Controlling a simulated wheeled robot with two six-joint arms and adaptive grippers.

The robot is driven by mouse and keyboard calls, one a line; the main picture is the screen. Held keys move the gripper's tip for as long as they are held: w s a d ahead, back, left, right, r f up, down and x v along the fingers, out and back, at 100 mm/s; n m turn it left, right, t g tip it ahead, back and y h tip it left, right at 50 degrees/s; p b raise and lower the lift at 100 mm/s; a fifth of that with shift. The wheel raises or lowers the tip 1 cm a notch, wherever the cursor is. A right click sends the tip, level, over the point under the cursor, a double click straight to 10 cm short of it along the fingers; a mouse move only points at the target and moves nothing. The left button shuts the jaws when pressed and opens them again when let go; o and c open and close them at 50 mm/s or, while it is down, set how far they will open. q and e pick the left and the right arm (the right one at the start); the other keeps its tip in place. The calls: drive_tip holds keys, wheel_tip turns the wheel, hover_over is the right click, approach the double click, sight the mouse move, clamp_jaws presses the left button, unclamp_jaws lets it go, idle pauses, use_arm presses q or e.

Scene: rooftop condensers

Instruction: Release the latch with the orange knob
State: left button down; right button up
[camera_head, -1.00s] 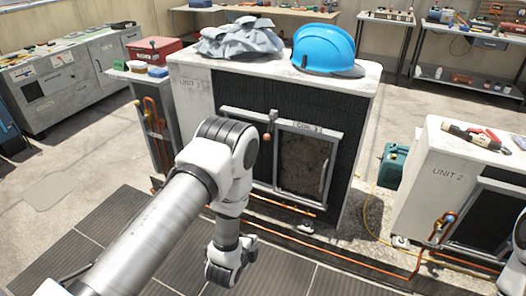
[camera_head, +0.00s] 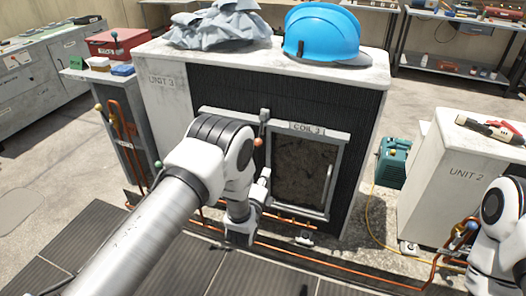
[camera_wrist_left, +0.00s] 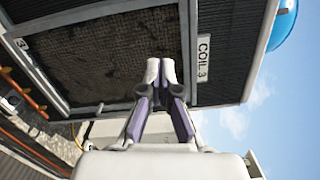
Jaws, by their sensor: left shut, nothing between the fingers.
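The latch (camera_head: 264,118) sits at the upper left of the COIL 3 panel frame on UNIT 3. Its orange knob (camera_head: 258,142) hangs at the lower end of its lever, just right of my left arm. My left gripper (camera_head: 265,174) shows partly below the knob, in front of the panel's left side, apart from the knob. In the left wrist view the gripper (camera_wrist_left: 160,66) is shut and empty, with its fingertips in front of the mesh panel (camera_wrist_left: 105,50) near the COIL 3 label (camera_wrist_left: 204,56). The latch and knob are not visible there.
A blue hard hat (camera_head: 322,32) and grey cloth (camera_head: 215,22) lie on top of UNIT 3. Copper pipes (camera_head: 345,266) run along the floor in front. UNIT 2 (camera_head: 462,165) stands at right, with a green machine (camera_head: 392,160) between the units.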

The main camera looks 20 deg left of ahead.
sight(260, 131)
use_arm(q)
drive_tip(key=w+a+r, duration=0.1)
drive_tip(key=w+a, duration=0.3)
drive_tip(key=w, duration=0.6)
drive_tip(key=shift+w, duration=0.35)
drive_tip(key=shift+d, duration=0.1)
drive_tip(key=shift+a, duration=0.2)
